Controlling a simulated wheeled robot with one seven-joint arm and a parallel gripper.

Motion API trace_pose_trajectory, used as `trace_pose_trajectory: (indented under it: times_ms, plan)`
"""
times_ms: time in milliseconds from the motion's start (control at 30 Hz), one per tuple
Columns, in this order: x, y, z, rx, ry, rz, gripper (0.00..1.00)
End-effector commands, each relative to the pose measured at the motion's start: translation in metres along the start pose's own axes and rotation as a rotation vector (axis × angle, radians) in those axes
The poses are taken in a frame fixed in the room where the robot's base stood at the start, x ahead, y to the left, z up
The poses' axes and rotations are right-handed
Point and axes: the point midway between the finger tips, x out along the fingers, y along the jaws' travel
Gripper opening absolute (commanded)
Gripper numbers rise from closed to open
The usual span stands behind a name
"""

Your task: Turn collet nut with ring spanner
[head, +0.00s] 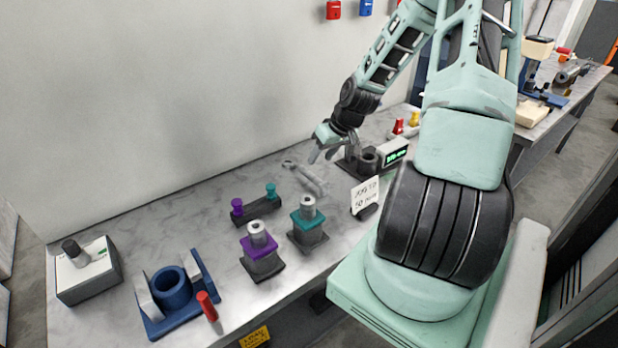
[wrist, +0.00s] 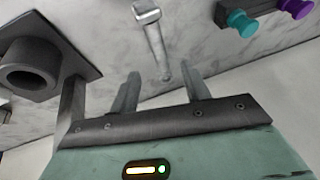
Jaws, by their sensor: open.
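The grey ring spanner (head: 308,180) lies on the marble bench near the wall. In the wrist view the spanner (wrist: 156,42) points toward me, its near end in line with the gap between my fingers. My gripper (head: 320,154) is open and empty, above and near the spanner; in the wrist view its two fingers (wrist: 161,80) stand apart. Two barrels stand on dark bases: a purple one (head: 259,246) and a teal one (head: 308,220). Each has a grey nut on top, the purple's (head: 257,228) and the teal's (head: 308,203). Neither nut shows in the wrist view.
A dark socket fixture (head: 367,159) stands right of the gripper, by a green-lit display (head: 395,152). A low rack with purple and teal knobs (head: 256,208) is behind the barrels. A card (head: 364,194) stands right. A blue holder (head: 170,290) and grey box (head: 88,270) are left.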

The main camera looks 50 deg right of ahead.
Motion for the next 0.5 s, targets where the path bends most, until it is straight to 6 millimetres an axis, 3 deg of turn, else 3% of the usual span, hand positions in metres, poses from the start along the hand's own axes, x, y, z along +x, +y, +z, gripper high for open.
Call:
trace_pose_trajectory:
  times_ms: [100,500]
  plan:
    - [0.02,-0.002,0.0,-0.001,-0.003,-0.003,0.47]
    - [0.053,0.0,0.002,0.0,-0.003,-0.003,0.47]
